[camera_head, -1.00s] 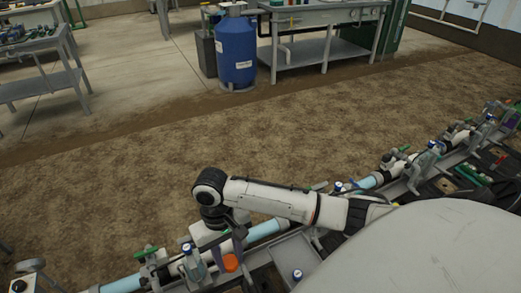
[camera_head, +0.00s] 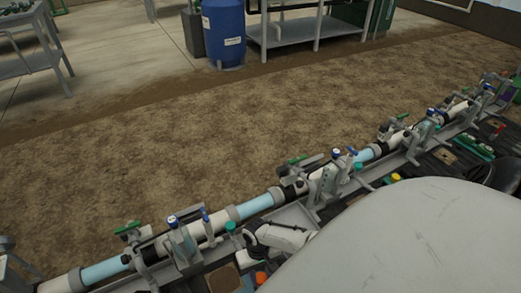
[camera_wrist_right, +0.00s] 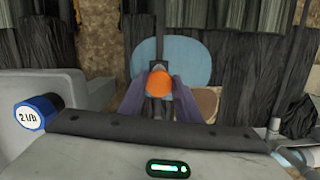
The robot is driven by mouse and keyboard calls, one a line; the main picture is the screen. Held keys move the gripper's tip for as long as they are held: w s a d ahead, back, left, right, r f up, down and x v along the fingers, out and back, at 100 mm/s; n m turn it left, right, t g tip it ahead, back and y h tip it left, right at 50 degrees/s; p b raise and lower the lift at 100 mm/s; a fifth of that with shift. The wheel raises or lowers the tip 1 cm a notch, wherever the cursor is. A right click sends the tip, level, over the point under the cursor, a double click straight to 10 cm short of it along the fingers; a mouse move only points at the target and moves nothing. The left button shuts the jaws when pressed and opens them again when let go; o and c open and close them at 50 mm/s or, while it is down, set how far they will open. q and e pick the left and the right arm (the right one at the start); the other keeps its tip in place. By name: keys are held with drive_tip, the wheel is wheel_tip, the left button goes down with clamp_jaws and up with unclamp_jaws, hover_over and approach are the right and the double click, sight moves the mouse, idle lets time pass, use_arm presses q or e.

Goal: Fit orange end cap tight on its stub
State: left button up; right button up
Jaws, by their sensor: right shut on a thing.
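The orange end cap (camera_wrist_right: 160,84) sits between the two purple-grey fingers of my right gripper (camera_wrist_right: 161,94) in the right wrist view. The gripper is shut on it. An orange spot, most likely the same cap (camera_head: 261,278), shows low in the head view, below my white right arm. A light-blue rounded surface (camera_wrist_right: 196,60) lies behind the cap in the wrist view. I cannot tell whether the cap touches it. The stub is not clearly seen. My left gripper is not in view.
A pipe line (camera_head: 254,205) with clamps and valves runs diagonally along a grey rail. A blue-capped part (camera_wrist_right: 38,113) stands left of the gripper in the wrist view. A blue barrel (camera_head: 223,35) stands far off. The brown ground between is clear.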

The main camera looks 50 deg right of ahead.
drive_tip(key=n+b, duration=0.2)
drive_tip(key=n, duration=0.2)
drive_tip(key=f+n+h+b, duration=0.1)
drive_tip(key=n+b, duration=0.1)
drive_tip(key=n, duration=0.3)
drive_tip(key=n+h+b, duration=0.1)
drive_tip(key=n+b, duration=0.1)
drive_tip(key=n, duration=0.2)
drive_tip(key=shift+a+f+n, duration=0.1)
drive_tip(key=shift+f+n, duration=0.05)
drive_tip(key=shift+n, duration=0.25)
drive_tip(key=n+t+b, duration=0.1)
drive_tip(key=n+b, duration=0.2)
drive_tip(key=n, duration=0.2)
drive_tip(key=shift+f+n+h, duration=0.1)
drive_tip(key=shift+n+h, duration=0.2)
drive_tip(key=shift+s+a+f, duration=0.1)
drive_tip(key=shift+a+f, duration=0.05)
drive_tip(key=shift+f, duration=0.1)
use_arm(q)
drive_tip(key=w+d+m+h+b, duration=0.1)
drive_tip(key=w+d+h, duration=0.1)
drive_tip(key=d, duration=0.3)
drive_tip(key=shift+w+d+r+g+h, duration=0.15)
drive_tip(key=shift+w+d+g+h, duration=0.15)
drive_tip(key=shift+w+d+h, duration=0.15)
use_arm(e)
drive_tip(key=shift+f, duration=0.95)
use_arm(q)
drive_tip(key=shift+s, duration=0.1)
